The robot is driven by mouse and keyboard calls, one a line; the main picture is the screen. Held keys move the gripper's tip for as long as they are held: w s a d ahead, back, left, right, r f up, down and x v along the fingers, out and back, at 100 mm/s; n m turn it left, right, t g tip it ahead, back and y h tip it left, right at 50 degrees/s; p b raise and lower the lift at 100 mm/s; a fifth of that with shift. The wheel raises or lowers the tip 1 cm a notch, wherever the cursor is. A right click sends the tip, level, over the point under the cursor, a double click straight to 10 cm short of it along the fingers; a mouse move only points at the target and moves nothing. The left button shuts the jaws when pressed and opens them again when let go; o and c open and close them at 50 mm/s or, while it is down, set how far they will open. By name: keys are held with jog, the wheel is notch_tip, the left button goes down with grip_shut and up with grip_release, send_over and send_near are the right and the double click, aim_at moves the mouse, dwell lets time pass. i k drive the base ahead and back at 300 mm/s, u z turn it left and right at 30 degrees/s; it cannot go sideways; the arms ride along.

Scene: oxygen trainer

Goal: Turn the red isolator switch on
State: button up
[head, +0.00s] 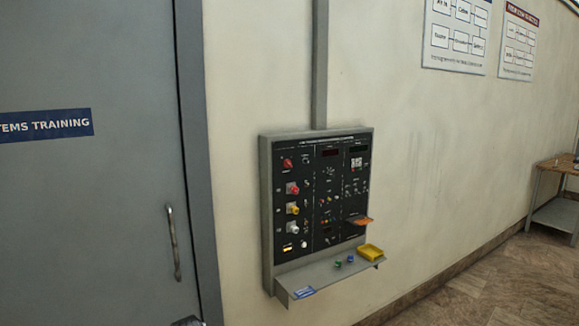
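A wall-mounted control panel (322,235) with a black face and grey frame stands in the middle of the head view. Its left column holds a red knob (287,163) at the top. Below it is a second red knob (292,188) on a pale square plate, then a yellow knob (292,208) and a white knob (292,228). The labels are too small to read, so I cannot tell which red knob is the isolator, or its position. My gripper is not in view. A small dark shape at the bottom edge is too cut off to identify.
A grey shelf (325,276) juts out below the panel, holding a yellow tray (370,252), small green and blue pieces and a blue card (304,292). An orange piece (360,220) sticks out at the panel's right. A grey door (90,220) with a handle (174,243) is left.

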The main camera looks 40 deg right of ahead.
aim_at(287, 164)
jog(key=u, duration=0.05)
jog(key=i, duration=0.9)
jog(key=z, duration=0.1)
